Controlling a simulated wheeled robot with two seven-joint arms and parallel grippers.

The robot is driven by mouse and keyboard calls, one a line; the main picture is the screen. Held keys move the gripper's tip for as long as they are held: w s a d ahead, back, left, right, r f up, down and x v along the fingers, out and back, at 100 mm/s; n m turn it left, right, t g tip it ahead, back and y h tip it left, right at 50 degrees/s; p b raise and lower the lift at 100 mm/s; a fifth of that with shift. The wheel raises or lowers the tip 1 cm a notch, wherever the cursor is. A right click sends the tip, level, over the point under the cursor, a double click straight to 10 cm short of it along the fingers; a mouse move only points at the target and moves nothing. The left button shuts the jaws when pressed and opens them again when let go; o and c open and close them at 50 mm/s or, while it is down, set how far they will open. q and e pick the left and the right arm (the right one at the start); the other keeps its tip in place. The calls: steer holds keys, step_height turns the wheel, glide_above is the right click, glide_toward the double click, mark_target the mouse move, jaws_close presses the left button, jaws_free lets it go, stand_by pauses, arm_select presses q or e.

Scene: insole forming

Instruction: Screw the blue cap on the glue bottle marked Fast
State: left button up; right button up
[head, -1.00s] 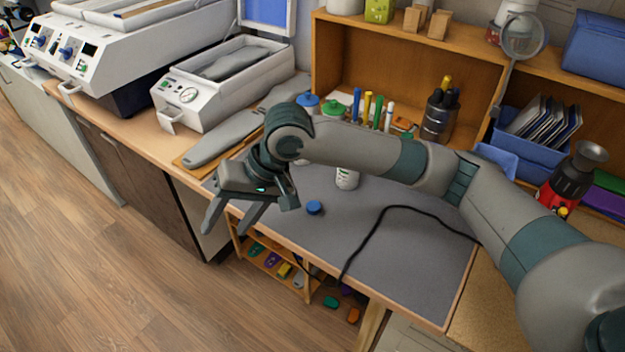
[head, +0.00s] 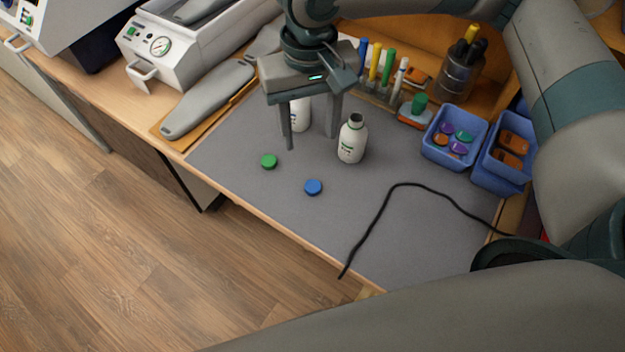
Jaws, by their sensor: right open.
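The blue cap (head: 313,187) lies on the grey mat (head: 300,222), nearer the front edge than the bottles. One white glue bottle (head: 351,142) stands upright and uncapped on the mat, with dark neck opening showing. A second white bottle (head: 301,114) stands to its left, its top hidden by my right gripper. The label words are too small to read, so I cannot tell which is Fast. My right gripper (head: 311,141) points down, open, with its fingers left and right of the second bottle in the picture. I cannot tell whether they are around it or in front. My left gripper is out of view.
A green cap (head: 269,161) lies left of the blue cap. A black cable (head: 385,205) curves across the mat's right part. Blue bins (head: 455,137), a pen rack (head: 385,75) and grey insole shapes (head: 207,97) border the mat. The mat's front middle is clear.

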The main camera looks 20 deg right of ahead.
steer(key=p, duration=0.3)
glide_above(313, 185)
steer(key=f, duration=1.2)
steer(key=shift+a+f, duration=0.15)
steer(key=shift+a, duration=0.15)
steer(key=shift+d+f, duration=0.1)
steer(key=shift+f, duration=0.3)
step_height(313, 185, down, 3)
steer(key=shift+d+f+p, duration=0.1)
steer(key=shift+d+p, duration=0.05)
steer(key=shift+p, duration=0.7)
steer(key=shift+f, duration=0.6)
steer(key=c, duration=1.1)
